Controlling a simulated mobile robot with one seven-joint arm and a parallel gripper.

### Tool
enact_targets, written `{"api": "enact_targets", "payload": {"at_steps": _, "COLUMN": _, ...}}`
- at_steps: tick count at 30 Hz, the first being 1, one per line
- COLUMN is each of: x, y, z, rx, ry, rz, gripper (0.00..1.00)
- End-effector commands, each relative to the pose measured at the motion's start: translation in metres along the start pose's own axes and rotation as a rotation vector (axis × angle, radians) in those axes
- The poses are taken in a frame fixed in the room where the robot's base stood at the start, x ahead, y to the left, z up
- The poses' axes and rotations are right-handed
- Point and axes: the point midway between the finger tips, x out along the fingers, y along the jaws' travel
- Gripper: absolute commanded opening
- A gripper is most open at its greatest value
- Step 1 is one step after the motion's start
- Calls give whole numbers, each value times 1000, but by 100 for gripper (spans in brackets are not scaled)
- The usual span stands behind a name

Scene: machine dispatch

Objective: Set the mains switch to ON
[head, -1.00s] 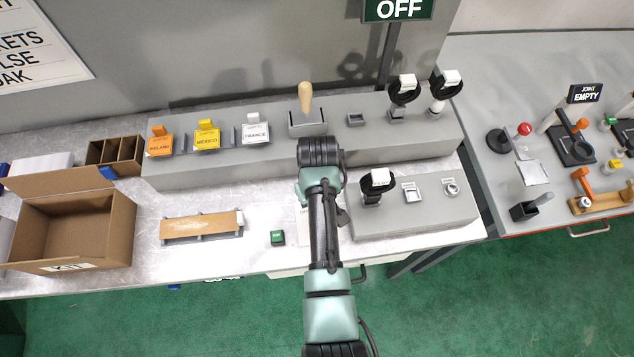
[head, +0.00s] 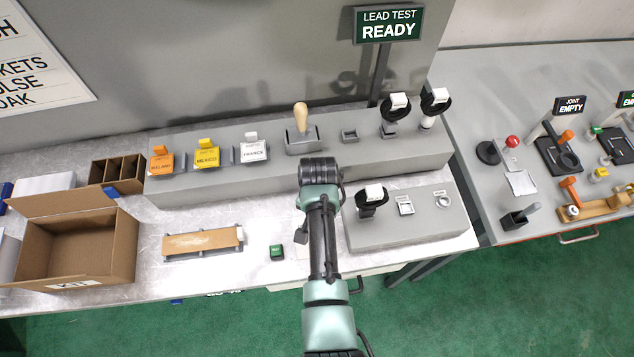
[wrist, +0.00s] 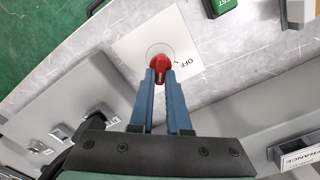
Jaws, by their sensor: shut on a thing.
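The mains switch is a red knob (wrist: 160,68) on a white plate (wrist: 150,35) in the wrist view. The plate carries the word OFF to the right of the knob. No ON label shows there; part of the plate is behind my fingers. My gripper (wrist: 160,74) is shut on the red knob, with one blue finger on each side. In the head view my arm hides the gripper and the knob. A sign (head: 389,24) at the back reads LEAD TEST READY.
A green test button (head: 277,252) sits left of my arm. A low grey box (head: 410,230) with controls stands to the right, and a long raised grey console (head: 370,155) runs behind. An open carton (head: 75,245) stands at the left.

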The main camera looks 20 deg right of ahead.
Motion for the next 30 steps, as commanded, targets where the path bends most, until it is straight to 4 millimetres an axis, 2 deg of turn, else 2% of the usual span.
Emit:
{"api": "enact_targets", "payload": {"at_steps": 12, "x": -2, "y": 0, "z": -2, "rx": 162, "ry": 5, "rz": -2, "gripper": 0}}
{"api": "enact_targets", "payload": {"at_steps": 27, "x": -2, "y": 0, "z": -2, "rx": 180, "ry": 6, "rz": -3, "gripper": 0}}
{"api": "enact_targets", "payload": {"at_steps": 28, "x": -2, "y": 0, "z": -2, "rx": 180, "ry": 6, "rz": -3, "gripper": 18}}
{"api": "enact_targets", "payload": {"at_steps": 30, "x": -2, "y": 1, "z": -2, "rx": 179, "ry": 6, "rz": -3, "gripper": 31}}
